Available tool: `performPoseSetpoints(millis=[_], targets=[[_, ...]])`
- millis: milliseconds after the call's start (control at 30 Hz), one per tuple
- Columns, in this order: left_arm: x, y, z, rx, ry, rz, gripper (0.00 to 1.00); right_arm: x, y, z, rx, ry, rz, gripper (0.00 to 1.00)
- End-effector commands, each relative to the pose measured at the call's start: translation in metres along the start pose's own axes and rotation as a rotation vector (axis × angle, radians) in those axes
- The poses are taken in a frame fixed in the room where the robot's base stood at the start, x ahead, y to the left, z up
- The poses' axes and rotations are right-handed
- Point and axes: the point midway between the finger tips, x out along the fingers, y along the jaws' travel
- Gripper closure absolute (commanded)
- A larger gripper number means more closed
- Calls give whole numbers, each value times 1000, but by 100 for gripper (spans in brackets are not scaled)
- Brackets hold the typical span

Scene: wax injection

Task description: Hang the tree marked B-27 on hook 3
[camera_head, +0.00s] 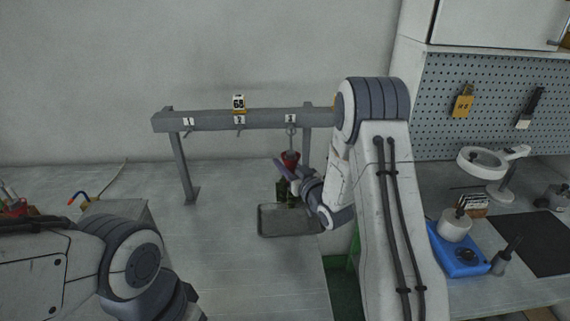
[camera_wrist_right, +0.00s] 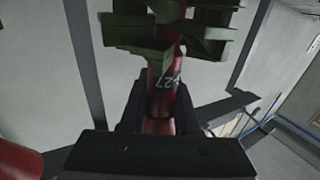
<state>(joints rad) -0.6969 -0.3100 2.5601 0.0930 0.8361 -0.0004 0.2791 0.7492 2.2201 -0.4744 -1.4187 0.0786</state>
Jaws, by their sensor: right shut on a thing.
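The tree marked B-27 has a red cup (camera_head: 290,158) at its top, a loop above it and green pieces (camera_head: 285,192) below. In the right wrist view its red stem (camera_wrist_right: 164,75) shows the end of the marking, "27", with green pieces around it. My right gripper (camera_head: 288,175) is shut on the stem and holds the tree upright below the rail. The loop is at hook 3 (camera_head: 291,128), under label 3; I cannot tell whether it is over the hook. My left arm shows at the lower left, but its gripper is out of view.
The grey rail (camera_head: 215,121) carries labels 1, 2 and 3, with a sign reading 65 (camera_head: 238,103) on top. Hooks 1 and 2 look empty. A grey tray (camera_head: 268,222) lies below the tree. A blue device (camera_head: 452,262) and a magnifier (camera_head: 484,161) stand on the right bench.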

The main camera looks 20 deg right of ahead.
Motion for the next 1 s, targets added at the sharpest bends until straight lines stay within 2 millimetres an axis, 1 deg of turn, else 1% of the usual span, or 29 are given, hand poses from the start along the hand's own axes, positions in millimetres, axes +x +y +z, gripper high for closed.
performPoseSetpoints(millis=[167, 200, 233, 267, 567, 667, 767, 1000], targets=[[0, 0, 0, 0, 0, 0, 100, 0, 0, -1, -1, 2, 0, 100], [0, 0, 0, 0, 0, 0, 100, 0, 0, -1, -1, 2, 0, 55], [0, 0, 0, 0, 0, 0, 100, 0, 0, -1, -1, 2, 0, 43], [0, 0, 0, 0, 0, 0, 100, 0, 0, -1, -1, 2, 0, 35], [0, 0, 0, 0, 0, 0, 100, 0, 0, 1, 0, -1, 0, 35], [3, 0, 0, 0, 0, 0, 100, -6, 1, 1, 0, -1, 2, 35], [8, -1, 0, 0, 0, 0, 100, -19, 1, 3, 1, -2, 3, 35], [24, -2, 1, 0, 0, 0, 100, -67, 2, 3, 0, 1, 5, 35]])
